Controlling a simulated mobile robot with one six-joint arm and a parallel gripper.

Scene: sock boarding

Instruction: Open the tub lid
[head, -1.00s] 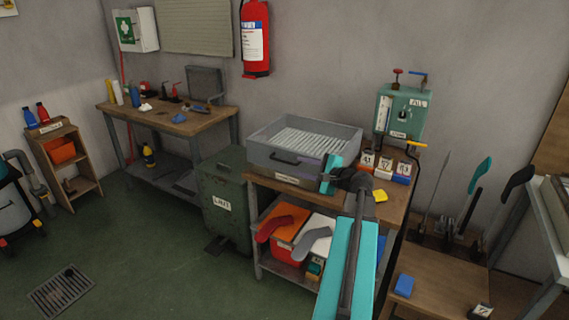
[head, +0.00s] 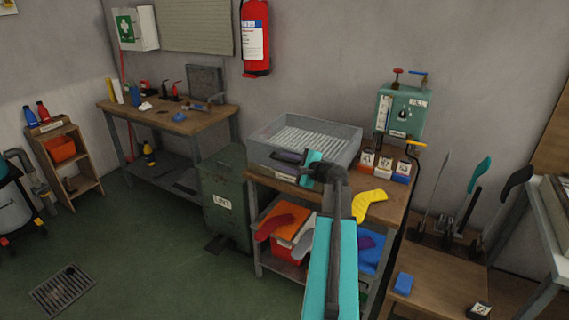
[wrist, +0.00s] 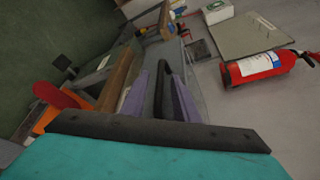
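The tub (head: 335,157) is a grey box on the workbench with pale ribs across its top. A dark handle showed on its front side earlier; my gripper now covers that spot in the head view. My gripper (head: 288,156) is at this front side, its fingers pointing left across it. In the wrist view my gripper (wrist: 160,95) has two purple-grey fingers spread apart, with a black handle bar (wrist: 162,88) between them. I cannot tell whether either finger touches the bar. The gripper holds nothing clear of the tub.
A yellow sock (head: 368,203) and small numbered boxes (head: 384,165) are on the bench right of the tub. A green dispenser (head: 400,110) stands behind. A green bin (head: 225,205) is left of the bench. Red and grey socks lie on the shelf below.

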